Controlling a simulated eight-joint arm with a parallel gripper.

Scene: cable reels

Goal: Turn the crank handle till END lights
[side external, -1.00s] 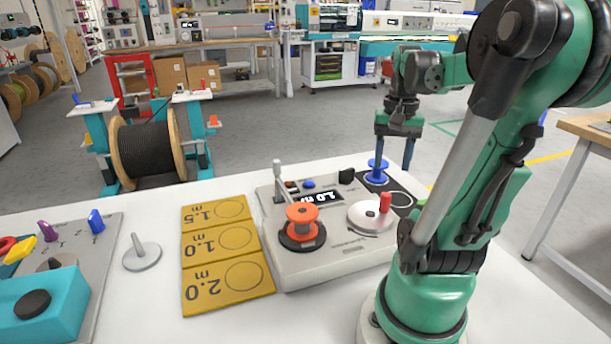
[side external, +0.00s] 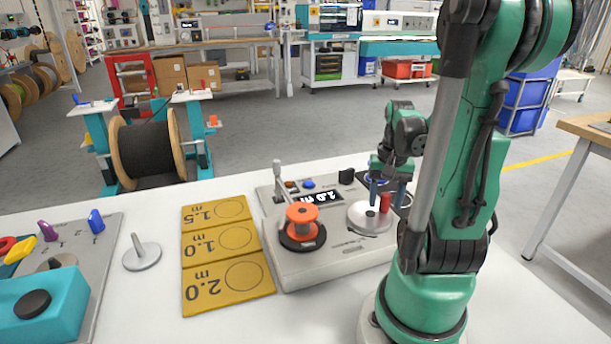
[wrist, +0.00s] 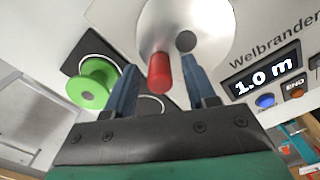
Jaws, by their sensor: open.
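The crank is a pale round disc (side external: 366,219) with an upright red handle (side external: 385,202) on the machine's right part. In the wrist view the red handle (wrist: 159,73) stands between the two blue fingers of my gripper (wrist: 163,85), with a gap on each side. My gripper (side external: 391,194) is open, pointing down, low at the handle in the side view.
An orange spool (side external: 302,219) sits on the machine's left part, beside a grey lever (side external: 278,180). A green spool (wrist: 97,85) stands close to my gripper in the wrist view. A yellow length board (side external: 226,254) and a grey pin stand (side external: 142,256) lie left.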

